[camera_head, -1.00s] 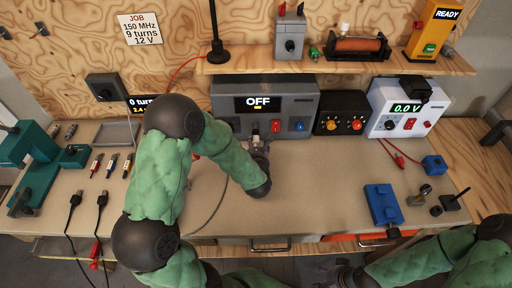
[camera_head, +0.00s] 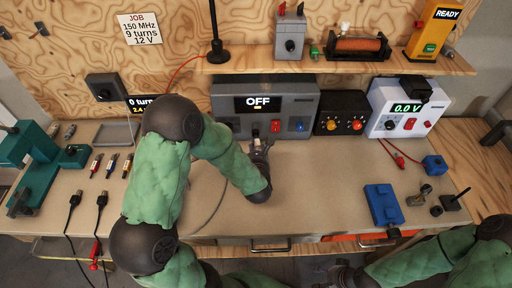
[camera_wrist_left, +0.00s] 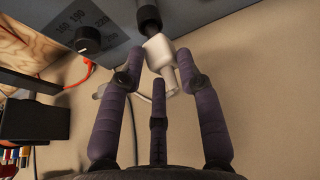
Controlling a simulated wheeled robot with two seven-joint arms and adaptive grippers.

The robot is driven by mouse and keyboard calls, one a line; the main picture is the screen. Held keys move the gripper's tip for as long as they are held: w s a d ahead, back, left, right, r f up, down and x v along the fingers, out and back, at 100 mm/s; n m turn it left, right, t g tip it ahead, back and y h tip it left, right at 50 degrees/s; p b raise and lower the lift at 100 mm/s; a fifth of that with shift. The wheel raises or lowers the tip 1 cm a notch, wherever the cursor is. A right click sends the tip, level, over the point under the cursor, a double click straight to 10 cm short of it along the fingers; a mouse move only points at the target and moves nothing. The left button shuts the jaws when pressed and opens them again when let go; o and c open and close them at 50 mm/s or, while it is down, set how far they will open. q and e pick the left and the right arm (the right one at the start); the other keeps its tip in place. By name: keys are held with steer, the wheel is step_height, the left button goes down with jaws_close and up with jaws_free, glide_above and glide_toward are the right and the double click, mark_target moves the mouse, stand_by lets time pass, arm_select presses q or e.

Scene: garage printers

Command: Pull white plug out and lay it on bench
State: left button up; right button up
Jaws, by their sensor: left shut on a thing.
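The white plug (camera_wrist_left: 160,52) shows in the left wrist view, between the fingertips of my left gripper (camera_wrist_left: 161,68). Its upper end meets a dark round socket (camera_wrist_left: 149,18) on the grey box's front; whether it is fully seated, I cannot tell. My left gripper (camera_head: 260,146) is shut on the plug, just in front of the grey box (camera_head: 268,108), whose display reads OFF. In the head view the plug is mostly hidden by the fingers. My right gripper (camera_head: 340,274) is at the bottom edge, too small and dark to read.
The bench (camera_head: 318,190) is clear in the middle. A blue block (camera_head: 383,205) and small metal parts lie to the right. Two black cables (camera_head: 101,205) and several small tubes lie left, beside a teal tool (camera_head: 40,165). A black box (camera_head: 340,113) and white supply (camera_head: 408,105) stand at the back.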

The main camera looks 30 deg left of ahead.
arm_select(q)
steer(key=shift+s+d, duration=0.5)
steer(key=shift+s, duration=0.3)
steer(key=shift+s+d, duration=0.45)
steer(key=shift+s, duration=0.3)
arm_select(e)
steer(key=shift+f, duration=0.15)
